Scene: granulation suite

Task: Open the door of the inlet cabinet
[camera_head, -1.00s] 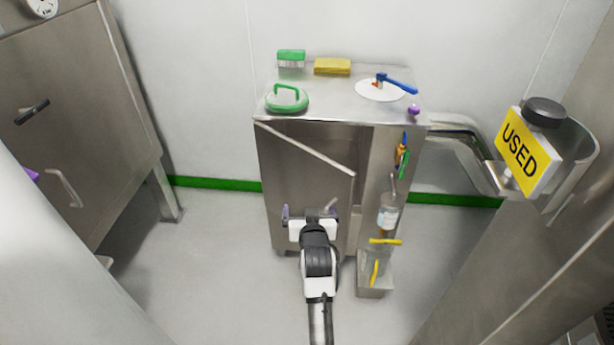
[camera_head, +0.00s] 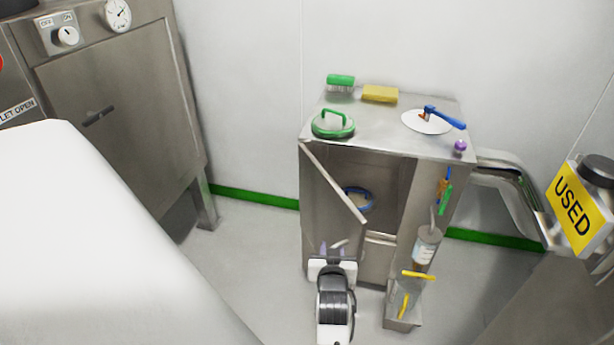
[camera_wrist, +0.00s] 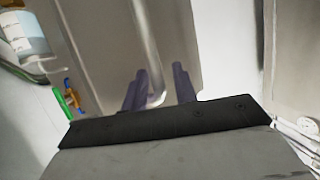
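The steel cabinet (camera_head: 385,140) stands against the white wall. Its door (camera_head: 328,200) is hinged at the left and stands partly open. Through the gap I see a blue-rimmed round item (camera_head: 358,198) inside; the rest of the interior is partly hidden. My gripper (camera_head: 334,248) is in front of the door's lower part. In the wrist view my gripper (camera_wrist: 160,88) has its two purple fingers apart, with the curved metal handle (camera_wrist: 153,60) between them. I see gaps beside the handle, so it does not look clamped.
On the cabinet top are a green brush (camera_head: 341,80), a yellow sponge (camera_head: 380,94), a green-handled disc (camera_head: 333,124) and a white disc with a blue handle (camera_head: 427,121). Another steel cabinet (camera_head: 125,130) stands left. A USED sign (camera_head: 572,210) is right.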

